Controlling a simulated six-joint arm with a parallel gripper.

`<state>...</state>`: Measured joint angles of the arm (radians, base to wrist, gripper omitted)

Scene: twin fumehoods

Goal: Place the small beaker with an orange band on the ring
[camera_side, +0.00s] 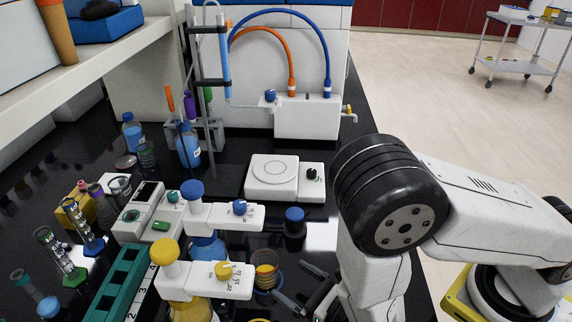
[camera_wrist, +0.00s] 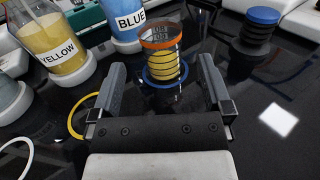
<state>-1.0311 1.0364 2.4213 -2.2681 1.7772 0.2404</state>
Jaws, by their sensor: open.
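The small beaker with an orange band (camera_wrist: 161,40) stands upright just ahead of my gripper in the wrist view. It is clear, with yellow bands showing in its lower part. It also shows in the side view (camera_side: 266,272). A blue ring (camera_wrist: 165,86) shows around its base. A yellow ring (camera_wrist: 76,128) lies on the black bench to the left, and part of a white ring (camera_wrist: 24,145) shows at the left edge. My gripper (camera_wrist: 161,68) is open and empty, its fingers pointing toward the beaker's two sides, low over the bench.
The yellow-labelled bottle (camera_wrist: 50,45) and blue-labelled bottle (camera_wrist: 125,20) stand behind and left of the beaker. A dark container with a blue cap (camera_wrist: 260,30) stands at the back right. A white hotplate (camera_side: 272,178) is farther back. Bench right of the gripper is clear.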

